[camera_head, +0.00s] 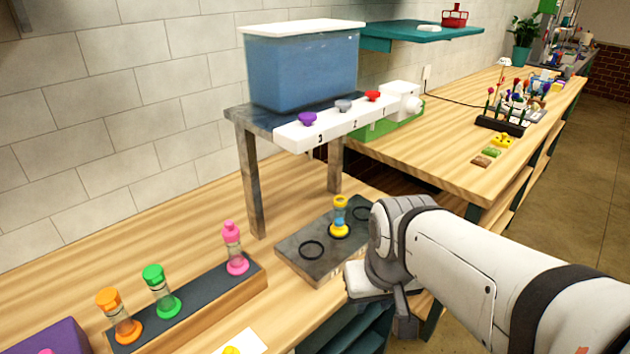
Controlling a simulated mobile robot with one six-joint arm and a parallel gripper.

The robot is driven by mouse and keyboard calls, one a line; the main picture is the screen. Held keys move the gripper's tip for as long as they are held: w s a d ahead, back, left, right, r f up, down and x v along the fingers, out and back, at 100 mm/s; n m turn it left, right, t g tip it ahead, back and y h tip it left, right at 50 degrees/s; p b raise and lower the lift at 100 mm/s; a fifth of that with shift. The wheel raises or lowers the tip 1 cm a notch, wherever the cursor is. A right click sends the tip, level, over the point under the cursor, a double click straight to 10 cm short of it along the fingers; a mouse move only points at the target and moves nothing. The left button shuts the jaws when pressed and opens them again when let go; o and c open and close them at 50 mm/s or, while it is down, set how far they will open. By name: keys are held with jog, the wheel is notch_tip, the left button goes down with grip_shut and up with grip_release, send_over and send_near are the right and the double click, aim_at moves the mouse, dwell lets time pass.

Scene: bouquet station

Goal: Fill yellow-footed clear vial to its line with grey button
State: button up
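The yellow-footed clear vial (339,217) stands upright at the middle position of a dark slab (312,266), below the dispenser. It has a yellow top, and a blue band shows inside it; its line is too small to make out. The grey button (343,105) sits between a purple button (308,118) and a red button (372,96) on the white dispenser bar (325,132). My gripper (372,285) is low at the slab's right edge, to the right of the vial and well below the grey button. Its fingertips are not clear, so open or shut cannot be told.
A blue tank (305,72) with a white lid stands on the metal stand (254,190). A rack (190,318) at lower left holds orange, green and pink vials. My arm covers the slab's right side. A second wooden table (430,145) extends behind right.

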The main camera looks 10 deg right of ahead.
grip_shut()
dwell(1.2)
